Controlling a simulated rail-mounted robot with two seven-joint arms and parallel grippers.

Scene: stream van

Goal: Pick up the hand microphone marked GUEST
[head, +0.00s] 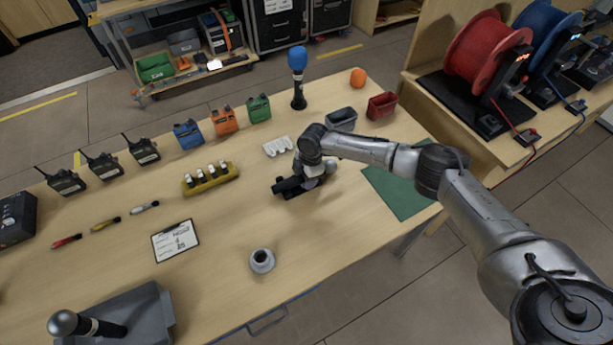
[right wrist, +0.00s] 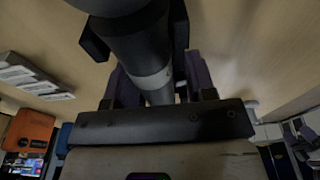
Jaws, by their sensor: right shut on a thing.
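My right gripper (head: 292,187) is low over the middle of the table, partly hidden by its own wrist. In the right wrist view, the gripper (right wrist: 155,95) is shut on a dark hand microphone (right wrist: 138,42) with a light grey band between the fingers. No GUEST marking is readable on it. Another hand microphone (head: 298,78) with a blue head stands upright at the back of the table. A third microphone (head: 66,323) with a silver head lies on a grey block at the front left. My left gripper is not in view.
The table (head: 215,285) holds a clipboard (head: 175,240), a small grey cup (head: 262,260), a yellow rack (head: 210,178), radios, and coloured packs. Grey (head: 342,119) and red (head: 382,105) bins stand behind my right arm. A green mat (head: 400,190) lies under that arm. Table space in front of the gripper is clear.

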